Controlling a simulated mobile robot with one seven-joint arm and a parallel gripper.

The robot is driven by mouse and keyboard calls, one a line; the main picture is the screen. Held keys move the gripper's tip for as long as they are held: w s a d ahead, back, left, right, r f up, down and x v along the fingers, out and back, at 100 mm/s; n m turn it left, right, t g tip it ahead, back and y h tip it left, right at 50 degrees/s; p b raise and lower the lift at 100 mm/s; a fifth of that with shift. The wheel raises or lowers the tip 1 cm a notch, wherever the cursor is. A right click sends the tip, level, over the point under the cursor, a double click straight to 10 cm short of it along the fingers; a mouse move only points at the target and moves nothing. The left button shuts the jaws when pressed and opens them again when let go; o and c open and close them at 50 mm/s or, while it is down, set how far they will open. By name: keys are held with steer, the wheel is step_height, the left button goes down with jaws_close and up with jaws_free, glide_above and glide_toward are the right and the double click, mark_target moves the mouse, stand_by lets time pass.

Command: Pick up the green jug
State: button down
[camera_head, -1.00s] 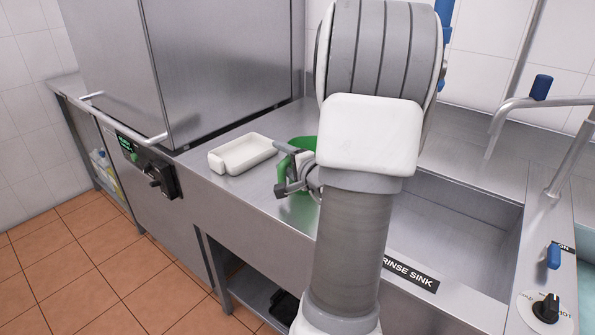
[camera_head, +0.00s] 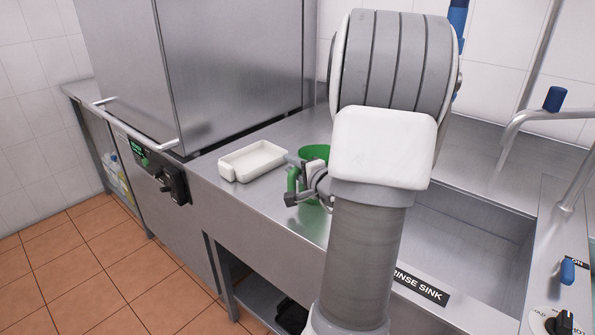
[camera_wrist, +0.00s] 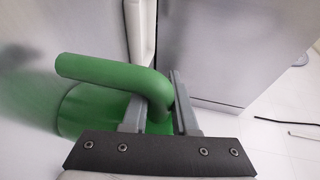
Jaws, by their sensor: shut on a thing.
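The green jug (camera_head: 314,153) stands on the steel counter, partly hidden behind my arm in the head view. In the wrist view its green handle (camera_wrist: 110,73) shows large, with the body (camera_wrist: 85,108) below and behind it. My gripper (camera_wrist: 172,95) has one finger on each side of the handle and is shut on it. In the head view my gripper (camera_head: 298,190) is at the handle on the jug's near side. The jug looks upright. Whether it touches the counter is hard to tell.
A white tray (camera_head: 228,174) lies on the counter just left of the jug. A large steel dishwasher (camera_head: 225,75) stands behind at the left. A rinse sink (camera_head: 470,235) opens to the right of my arm, with a faucet (camera_head: 520,122) beyond it.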

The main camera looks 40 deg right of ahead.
steer(key=s+d+r+p, duration=0.2)
steer(key=s+d+r, duration=0.6)
steer(key=r, duration=0.3)
steer(key=shift+d, duration=0.2)
step_height(320, 180, up, 5)
steer(key=shift+f+p, duration=0.1)
steer(key=shift+p, duration=0.95)
steer(key=shift+s, duration=0.2)
